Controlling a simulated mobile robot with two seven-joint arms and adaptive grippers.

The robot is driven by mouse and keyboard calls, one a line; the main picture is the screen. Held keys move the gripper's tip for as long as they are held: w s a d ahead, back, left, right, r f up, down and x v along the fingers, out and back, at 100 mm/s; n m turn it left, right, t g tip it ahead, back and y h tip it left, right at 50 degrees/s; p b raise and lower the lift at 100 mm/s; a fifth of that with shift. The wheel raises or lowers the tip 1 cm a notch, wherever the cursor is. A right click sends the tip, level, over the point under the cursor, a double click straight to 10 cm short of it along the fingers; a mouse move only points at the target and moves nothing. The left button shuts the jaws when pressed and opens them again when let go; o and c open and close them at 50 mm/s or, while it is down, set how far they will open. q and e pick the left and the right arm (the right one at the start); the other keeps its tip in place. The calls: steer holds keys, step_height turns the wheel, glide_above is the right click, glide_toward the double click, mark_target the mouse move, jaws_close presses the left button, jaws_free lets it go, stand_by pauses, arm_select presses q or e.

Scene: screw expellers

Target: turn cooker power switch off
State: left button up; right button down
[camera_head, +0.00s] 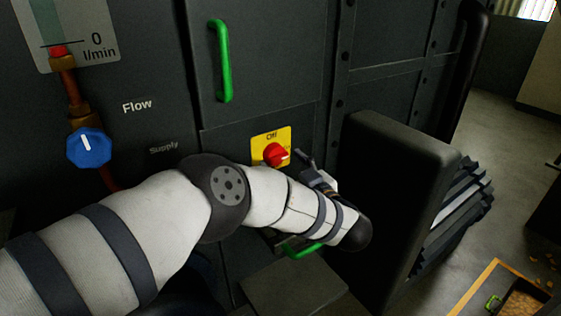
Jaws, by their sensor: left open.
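The cooker power switch (274,155) is a red rotary knob on a yellow plate marked "Off" at its top, set in the dark machine panel. Its pale pointer points to the right, not up at the "Off" mark. My left gripper (306,160) is just right of the knob, at about its height. It is open with nothing in it. I cannot tell whether a finger touches the knob. The lower right of the yellow plate is partly hidden by the gripper and my arm. My right gripper is not in view.
A green handle (221,60) is on the door above the switch. Another green handle (303,250) shows below my arm. A blue valve knob (89,147) sits under a flow gauge (80,30) at left. A dark box-like part (390,190) juts out at right. Open floor lies beyond.

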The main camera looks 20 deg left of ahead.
mark_target(280, 160)
arm_select(q)
steer(key=shift+x, duration=1.55)
steer(key=shift+c, duration=0.6)
steer(key=c, duration=1)
